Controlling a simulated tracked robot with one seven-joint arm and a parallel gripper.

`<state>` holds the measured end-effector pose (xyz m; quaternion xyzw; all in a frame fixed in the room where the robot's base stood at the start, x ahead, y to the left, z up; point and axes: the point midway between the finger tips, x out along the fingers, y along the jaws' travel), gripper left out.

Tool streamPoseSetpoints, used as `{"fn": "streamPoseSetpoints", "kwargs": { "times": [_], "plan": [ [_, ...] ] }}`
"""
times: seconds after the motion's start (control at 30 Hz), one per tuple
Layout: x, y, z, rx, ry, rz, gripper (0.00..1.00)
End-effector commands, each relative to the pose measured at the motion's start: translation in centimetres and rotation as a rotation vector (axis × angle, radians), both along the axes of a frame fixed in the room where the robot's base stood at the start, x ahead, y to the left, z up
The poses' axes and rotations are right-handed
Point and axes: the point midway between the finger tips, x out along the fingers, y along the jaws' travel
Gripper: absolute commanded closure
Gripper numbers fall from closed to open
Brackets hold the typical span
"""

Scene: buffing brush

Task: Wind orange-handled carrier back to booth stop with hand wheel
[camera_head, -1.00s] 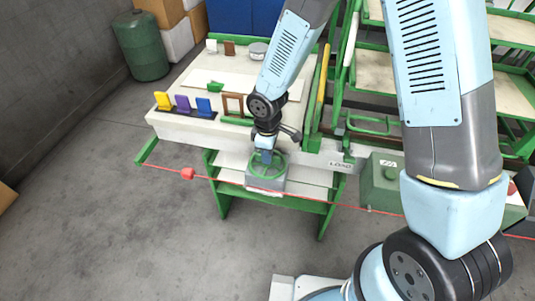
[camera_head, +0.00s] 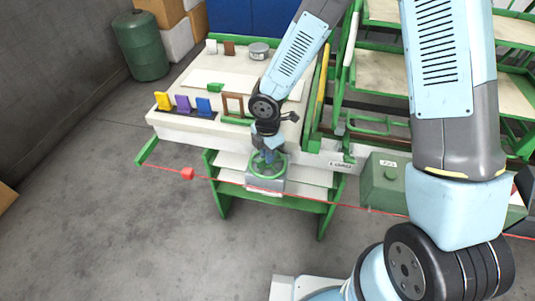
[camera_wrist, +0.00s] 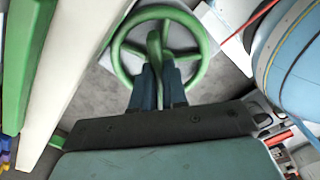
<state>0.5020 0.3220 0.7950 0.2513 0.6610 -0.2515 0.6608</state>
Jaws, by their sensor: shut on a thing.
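The green hand wheel (camera_head: 255,172) sits on a grey block at the front of the bench, and it fills the top of the wrist view (camera_wrist: 202,68). My gripper (camera_head: 268,157) is above the wheel. In the wrist view its blue fingers (camera_wrist: 157,82) are shut on the wheel's upright green handle, inside the rim as seen from there. I cannot make out an orange-handled carrier for certain. Yellow (camera_head: 163,100), purple (camera_head: 182,103) and blue (camera_head: 203,106) pieces stand in a dark rack on the bench, beside a brown frame (camera_head: 232,105).
A green box (camera_head: 384,182) stands right of the wheel. A green-framed rack (camera_head: 375,75) is behind. Grey floor at the front left is clear.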

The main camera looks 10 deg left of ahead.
Motion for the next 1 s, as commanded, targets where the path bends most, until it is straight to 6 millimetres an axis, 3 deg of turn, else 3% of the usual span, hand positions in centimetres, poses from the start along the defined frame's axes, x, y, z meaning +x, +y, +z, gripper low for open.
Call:
{"fn": "streamPoseSetpoints", "kwargs": {
  "times": [0.5,1.0],
  "plan": [
    [0.23,-0.01,0.04,0.002,-0.003,0.412,1.00],
    [0.22,-0.01,0.05,0.000,-0.003,0.549,1.00]
  ]
}}
